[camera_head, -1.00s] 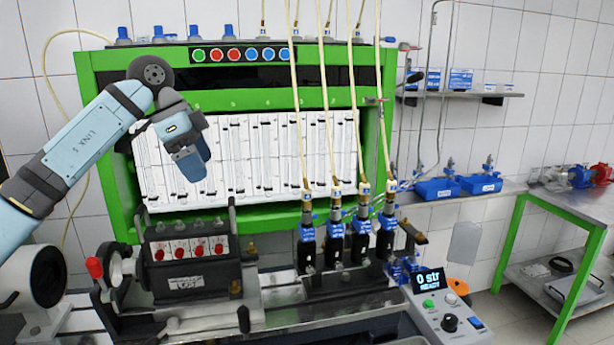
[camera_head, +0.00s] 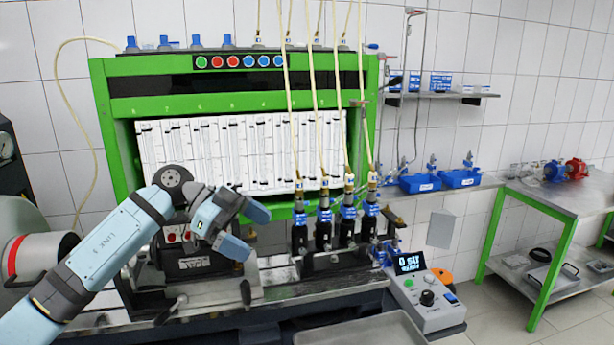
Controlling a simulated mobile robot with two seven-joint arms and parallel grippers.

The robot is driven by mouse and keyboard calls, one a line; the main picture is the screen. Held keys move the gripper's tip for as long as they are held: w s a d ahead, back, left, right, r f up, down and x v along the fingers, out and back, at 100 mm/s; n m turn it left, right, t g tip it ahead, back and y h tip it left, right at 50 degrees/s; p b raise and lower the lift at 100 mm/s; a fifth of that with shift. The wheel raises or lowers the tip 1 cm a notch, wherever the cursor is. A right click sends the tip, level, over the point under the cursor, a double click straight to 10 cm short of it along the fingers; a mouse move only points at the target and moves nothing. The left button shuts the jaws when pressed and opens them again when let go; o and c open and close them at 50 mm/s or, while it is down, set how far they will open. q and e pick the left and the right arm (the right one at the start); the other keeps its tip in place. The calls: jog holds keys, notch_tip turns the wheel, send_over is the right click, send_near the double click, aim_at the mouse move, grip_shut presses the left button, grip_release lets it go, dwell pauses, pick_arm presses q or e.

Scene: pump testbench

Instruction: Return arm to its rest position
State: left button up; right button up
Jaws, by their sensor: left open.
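My left arm comes in from the lower left, with its blue link running up to a dark round joint. My left gripper (camera_head: 250,230) is open, its two blue fingers apart and pointing right. Nothing shows between the fingers. My right gripper is not in view.
The green test bench (camera_head: 104,120) holds a white panel of gauge tubes (camera_head: 240,150). Several injectors (camera_head: 324,226) with pale hoses stand right of the gripper. A control box (camera_head: 428,298) is at the lower right. A green side table (camera_head: 560,200) stands further right.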

pick_arm(q)
jog(key=s+d+f+h+p, duration=0.1)
jog(key=s+d+f+h, duration=0.35)
jog(key=h, duration=0.25)
jog(key=s+a+f+n+t+y+p, duration=0.1)
jog(key=s+a+f+n+t+y, duration=0.25)
jog(key=f+n+t, duration=0.3)
jog(key=s+a+f+n+t+y+p, duration=0.2)
jog(key=s+a+f+n+t+y, duration=0.15)
jog(key=f+n+t, duration=0.35)
jog(key=s+a+f+n+t+y+p, duration=0.1)
jog(key=s+a+f+n+t+y, duration=0.25)
jog(key=f+t, duration=0.35)
jog(key=s+a+f+g+y, duration=0.1)
jog(key=s+f+g+y, duration=0.1)
jog(key=s+f+g, duration=0.2)
jog(key=s+a+f+n+g+y+p, duration=0.1)
jog(key=s+a+f+g+y, duration=0.1)
jog(key=s+f, duration=0.7)
jog(key=s+g+y, duration=0.1)
jog(key=s+g, duration=0.1)
jog(key=s, duration=0.1)
jog(key=shift+s+f, duration=0.15)
jog(key=shift+s, duration=0.1)
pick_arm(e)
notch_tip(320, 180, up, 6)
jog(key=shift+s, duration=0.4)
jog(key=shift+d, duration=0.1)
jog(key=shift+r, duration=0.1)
